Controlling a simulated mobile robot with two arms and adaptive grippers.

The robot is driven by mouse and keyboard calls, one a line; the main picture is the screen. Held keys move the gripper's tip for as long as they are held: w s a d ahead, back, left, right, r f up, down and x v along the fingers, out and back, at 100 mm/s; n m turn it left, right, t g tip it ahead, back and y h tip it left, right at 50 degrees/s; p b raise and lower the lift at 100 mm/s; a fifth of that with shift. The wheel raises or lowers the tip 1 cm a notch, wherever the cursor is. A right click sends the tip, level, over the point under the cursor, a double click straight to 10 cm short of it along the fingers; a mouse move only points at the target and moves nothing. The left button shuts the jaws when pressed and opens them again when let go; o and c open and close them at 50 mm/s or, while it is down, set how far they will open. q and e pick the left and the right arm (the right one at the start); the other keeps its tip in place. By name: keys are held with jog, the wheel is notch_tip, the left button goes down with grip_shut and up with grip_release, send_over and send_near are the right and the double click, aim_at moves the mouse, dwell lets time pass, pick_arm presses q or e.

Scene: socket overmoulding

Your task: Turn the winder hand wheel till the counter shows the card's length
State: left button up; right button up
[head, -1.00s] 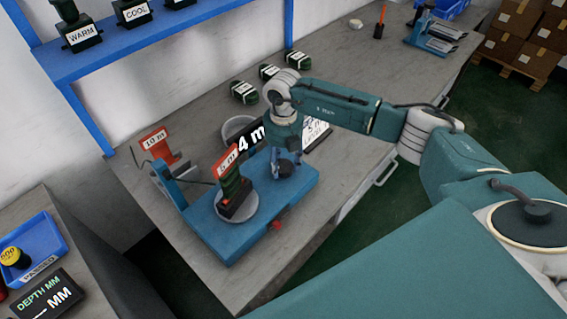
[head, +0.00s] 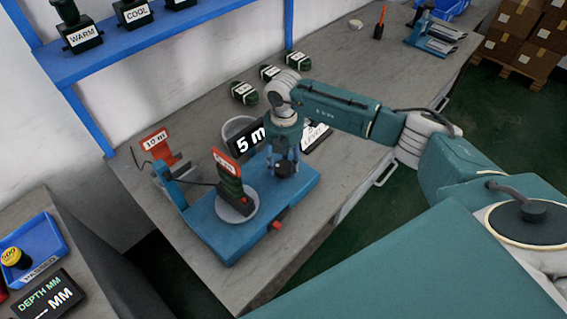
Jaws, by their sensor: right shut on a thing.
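The winder has a blue base (head: 220,241) on the bench. A grey disc (head: 246,214) on it carries a dark green coil form with a red tag (head: 226,161), whose writing is hard to read. The black counter (head: 247,142) shows "5 m", partly covered by my arm. My right gripper (head: 285,167) points down at the right end of the base, shut on a dark knob there, seemingly the hand wheel's; the wheel is mostly hidden. A white card (head: 317,138) behind it is partly covered and its length cannot be read. My left gripper is out of view.
A red "10 m" tag (head: 156,140) stands at the base's left end. Several dark green wrapped coils (head: 243,92) lie behind. A grey bowl (head: 234,126) sits behind the counter. The bench front right is clear. A blue shelf (head: 150,35) hangs at upper left.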

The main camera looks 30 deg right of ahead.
aim_at(285, 166)
jog(key=shift+w+d+r, duration=0.2)
jog(key=shift+w+r, duration=0.05)
jog(key=o, duration=1.1)
jog(key=shift+o, duration=0.2)
jog(key=shift+s+f, duration=0.15)
jog(key=shift+a, duration=0.1)
notch_tip(285, 166, up, 12)
jog(key=shift+s, duration=0.1)
